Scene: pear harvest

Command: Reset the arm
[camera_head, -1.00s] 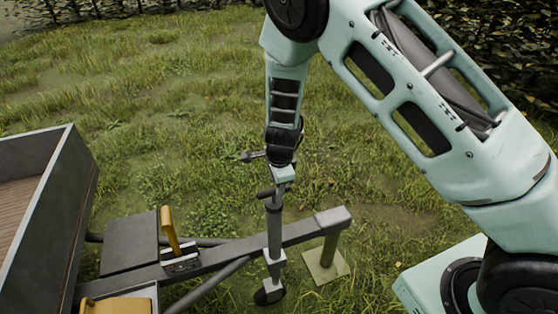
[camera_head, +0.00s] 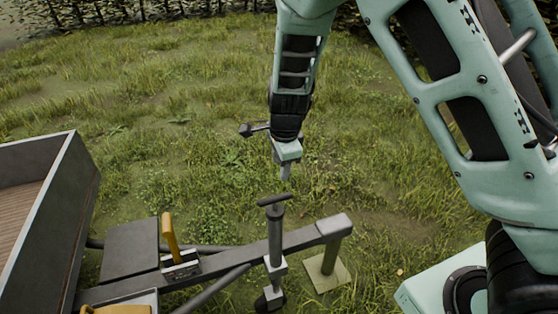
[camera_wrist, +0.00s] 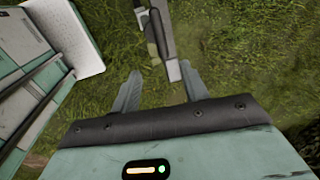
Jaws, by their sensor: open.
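My arm comes down from the top of the head view. My gripper (camera_head: 286,172) points downward above the trailer's jack post and its dark crossbar handle (camera_head: 274,199), apart from it in the picture. In the wrist view the two pale fingers of my gripper (camera_wrist: 158,92) are spread apart with nothing between their tips. The grey drawbar end (camera_wrist: 174,70) shows beyond the fingers, near the right one.
A trailer with a grey drawbar (camera_head: 225,258) and a wood-floored bed (camera_head: 62,185) stands at the left. A yellow lever (camera_head: 170,234) rises from the drawbar. Open grass (camera_head: 150,90) lies behind, with a hedge at the far edge.

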